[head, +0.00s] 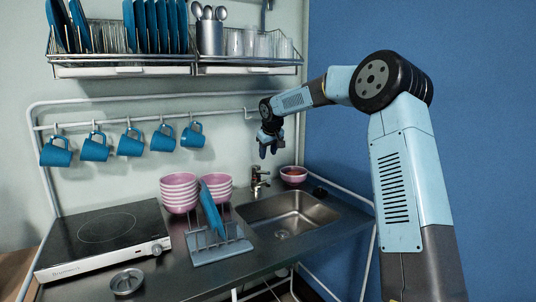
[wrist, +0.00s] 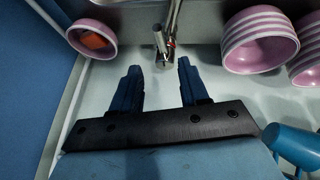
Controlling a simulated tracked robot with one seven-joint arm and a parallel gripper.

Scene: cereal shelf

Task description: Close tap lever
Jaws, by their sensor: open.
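The metal tap (head: 257,184) stands at the back left of the sink (head: 292,216). Its short lever is too small to read clearly in the head view. In the wrist view the tap (wrist: 168,50) shows at the top middle, with a grey lever (wrist: 159,40) and a small red mark. My gripper (head: 268,153) hangs in the air just above the tap, fingers pointing down. In the wrist view my gripper (wrist: 158,65) is open and empty, with the tap between and beyond its two fingertips. I see no contact with the lever.
A pink bowl (head: 293,175) with something orange-red inside stands right of the tap. Stacked pink bowls (head: 179,192) and a dish rack (head: 218,247) stand left. Blue mugs (head: 130,143) hang on a rail below the wall shelf (head: 130,70). A hob (head: 103,240) lies at left.

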